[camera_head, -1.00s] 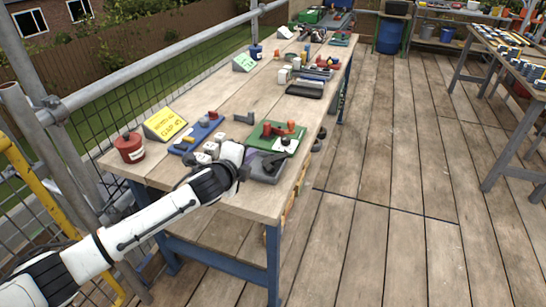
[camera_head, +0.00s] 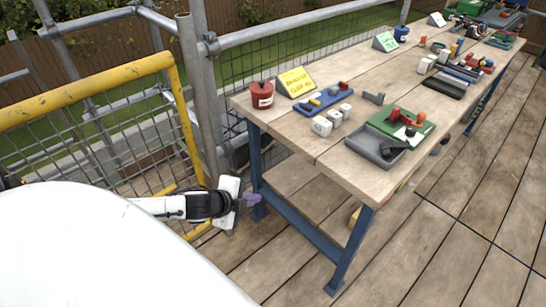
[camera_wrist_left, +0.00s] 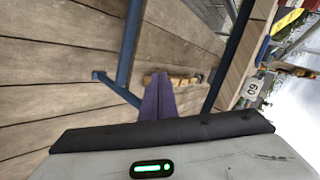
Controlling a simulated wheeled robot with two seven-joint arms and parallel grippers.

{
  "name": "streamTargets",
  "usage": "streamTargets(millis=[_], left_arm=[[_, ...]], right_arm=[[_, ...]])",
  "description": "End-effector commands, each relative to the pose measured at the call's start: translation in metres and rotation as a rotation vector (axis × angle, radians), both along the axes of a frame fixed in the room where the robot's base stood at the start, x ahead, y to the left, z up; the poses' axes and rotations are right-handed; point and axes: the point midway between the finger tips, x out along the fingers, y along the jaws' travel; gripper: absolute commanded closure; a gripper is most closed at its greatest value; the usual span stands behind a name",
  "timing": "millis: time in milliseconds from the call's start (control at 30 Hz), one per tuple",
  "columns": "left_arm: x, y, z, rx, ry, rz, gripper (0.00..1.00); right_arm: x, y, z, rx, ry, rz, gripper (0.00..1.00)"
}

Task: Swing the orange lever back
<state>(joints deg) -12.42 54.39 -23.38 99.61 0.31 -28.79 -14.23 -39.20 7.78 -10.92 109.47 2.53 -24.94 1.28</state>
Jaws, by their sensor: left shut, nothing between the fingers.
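The orange lever (camera_head: 396,115) sits on a green board (camera_head: 422,130) at the near right of the wooden workbench (camera_head: 325,156); small orange-red parts cluster there, so its exact angle is hard to tell. My left gripper (camera_head: 250,198) is below the bench top, left of the bench's near end and well away from the lever. Its purple fingers (camera_wrist_left: 157,98) are together and empty in the left wrist view. My right gripper is not in view.
A grey tray (camera_head: 360,146) with a black part adjoins the green board. White blocks (camera_head: 322,126), a blue board (camera_head: 325,103), a yellow sign (camera_head: 296,82) and a red pot (camera_head: 262,95) stand further left. Blue bench legs (camera_head: 350,250) and a yellow rail (camera_head: 80,95) flank my arm.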

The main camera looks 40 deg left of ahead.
Motion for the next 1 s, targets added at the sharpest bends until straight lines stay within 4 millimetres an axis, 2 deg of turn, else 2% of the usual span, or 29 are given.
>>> streamTargets(millis=[33,233,333,400,600,800,900,1000], left_arm=[[-0.022,-0.006,-0.011,-0.046,0.029,0.021,1.0],[-0.091,-0.03,-0.037,-0.234,0.108,0.133,1.0],[-0.126,-0.054,-0.05,-0.36,0.145,0.221,1.0],[-0.143,-0.074,-0.057,-0.45,0.157,0.288,1.0],[-0.162,-0.132,-0.067,-0.656,0.161,0.438,1.0],[-0.163,-0.195,-0.067,-0.849,0.155,0.572,1.0],[-0.16,-0.219,-0.065,-0.921,0.152,0.621,1.0],[-0.159,-0.232,-0.062,-0.961,0.15,0.649,1.0]], right_arm=[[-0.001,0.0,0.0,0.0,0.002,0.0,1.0],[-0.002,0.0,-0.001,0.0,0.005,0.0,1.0],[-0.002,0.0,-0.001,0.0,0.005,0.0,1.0],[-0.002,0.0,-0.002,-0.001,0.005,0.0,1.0],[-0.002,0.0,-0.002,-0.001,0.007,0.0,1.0],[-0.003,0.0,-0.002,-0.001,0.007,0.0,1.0],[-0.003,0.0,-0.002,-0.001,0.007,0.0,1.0],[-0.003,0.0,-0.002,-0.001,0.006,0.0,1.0]])
